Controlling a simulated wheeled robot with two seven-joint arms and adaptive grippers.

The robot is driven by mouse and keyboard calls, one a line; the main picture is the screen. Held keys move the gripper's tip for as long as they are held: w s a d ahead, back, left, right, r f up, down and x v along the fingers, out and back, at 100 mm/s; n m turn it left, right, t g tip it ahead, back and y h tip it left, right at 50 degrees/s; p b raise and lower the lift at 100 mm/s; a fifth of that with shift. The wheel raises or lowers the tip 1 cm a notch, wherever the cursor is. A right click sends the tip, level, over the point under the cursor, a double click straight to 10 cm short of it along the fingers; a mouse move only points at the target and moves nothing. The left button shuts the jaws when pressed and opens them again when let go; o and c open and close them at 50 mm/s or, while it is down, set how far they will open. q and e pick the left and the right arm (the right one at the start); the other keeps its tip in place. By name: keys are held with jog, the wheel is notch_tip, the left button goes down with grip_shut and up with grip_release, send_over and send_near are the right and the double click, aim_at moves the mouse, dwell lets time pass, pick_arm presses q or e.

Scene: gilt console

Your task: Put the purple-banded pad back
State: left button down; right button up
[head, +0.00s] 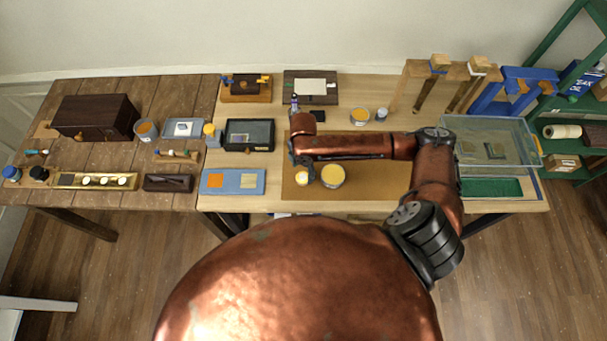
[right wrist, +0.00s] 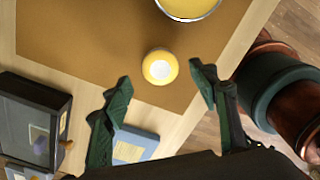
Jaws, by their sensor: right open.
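I cannot make out a pad with a clear purple band. A small round yellow piece with a white top (right wrist: 159,67) stands on the brown mat (right wrist: 90,50); in the head view it (head: 302,179) is at the mat's front left. My right gripper (right wrist: 160,78) is open and empty, its fingers apart on either side of the near side of this piece in the picture; contact cannot be told. In the head view my right gripper (head: 302,161) is above the mat, partly hidden by its arm. A purplish patch (right wrist: 38,138) shows through the glass of the black case (head: 250,148). My left gripper is not in view.
A tub of yellow (head: 333,176) stands close right of the small piece. A blue board (head: 234,188) with two squares lies left of the mat. A clear bin (head: 530,150) and wooden stands (head: 402,85) are at the right. The mat's front middle is partly clear.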

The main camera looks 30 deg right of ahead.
aim_at(303, 177)
notch_tip(303, 177, up, 7)
jog(key=shift+r, duration=0.15)
dwell(0.6)
